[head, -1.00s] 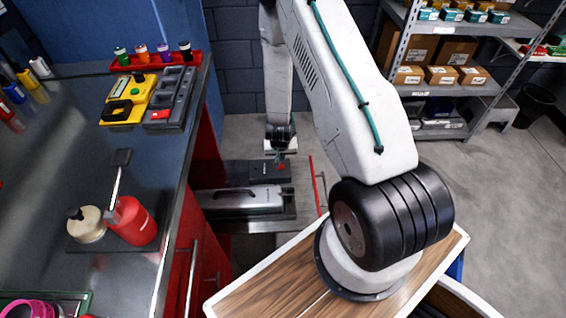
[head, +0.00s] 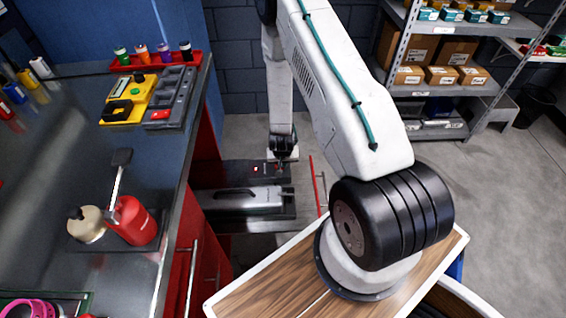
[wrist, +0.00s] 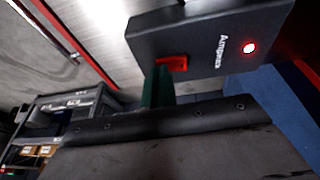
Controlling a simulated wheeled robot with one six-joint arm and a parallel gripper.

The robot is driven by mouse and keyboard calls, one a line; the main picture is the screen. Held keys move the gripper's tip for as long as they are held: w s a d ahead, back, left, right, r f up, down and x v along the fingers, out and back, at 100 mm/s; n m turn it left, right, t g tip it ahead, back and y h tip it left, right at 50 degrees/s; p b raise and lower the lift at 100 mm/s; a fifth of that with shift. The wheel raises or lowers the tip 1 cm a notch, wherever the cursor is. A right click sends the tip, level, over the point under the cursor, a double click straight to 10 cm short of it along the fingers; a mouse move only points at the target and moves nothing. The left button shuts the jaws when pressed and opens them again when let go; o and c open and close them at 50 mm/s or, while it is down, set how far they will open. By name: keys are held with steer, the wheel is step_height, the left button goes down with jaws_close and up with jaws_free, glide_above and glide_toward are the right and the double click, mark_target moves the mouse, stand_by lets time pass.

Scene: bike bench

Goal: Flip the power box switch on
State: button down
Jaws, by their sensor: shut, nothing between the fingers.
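The dark power box (head: 236,172) stands on the lower surface beyond the red cabinet in the head view. In the wrist view the box (wrist: 200,35) fills the top, with a red switch (wrist: 174,63) on its face and a glowing red lamp (wrist: 249,48). The lamp also shows in the head view (head: 256,169). My gripper (head: 281,162) is shut and empty at the right part of the box. In the wrist view its green fingertips (wrist: 158,86) are right beside the switch; I cannot tell whether they touch it. The switch's exact tilt is unclear.
A grey metal case (head: 250,197) lies just in front of the box. The workbench (head: 60,150) with a red bottle (head: 134,222) is at left. A shelf rack (head: 455,85) stands at back right. The floor between is mostly clear.

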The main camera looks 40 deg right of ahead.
mark_target(285, 174)
steer(key=shift+w+a+r, duration=0.25)
steer(key=shift+w+a, duration=0.2)
steer(key=shift+a, duration=0.2)
steer(key=s+d+v, duration=0.1)
steer(key=d+v, duration=0.1)
steer(key=v, duration=1.1)
steer(key=shift+d+r, duration=0.5)
steer(key=shift+d, duration=0.05)
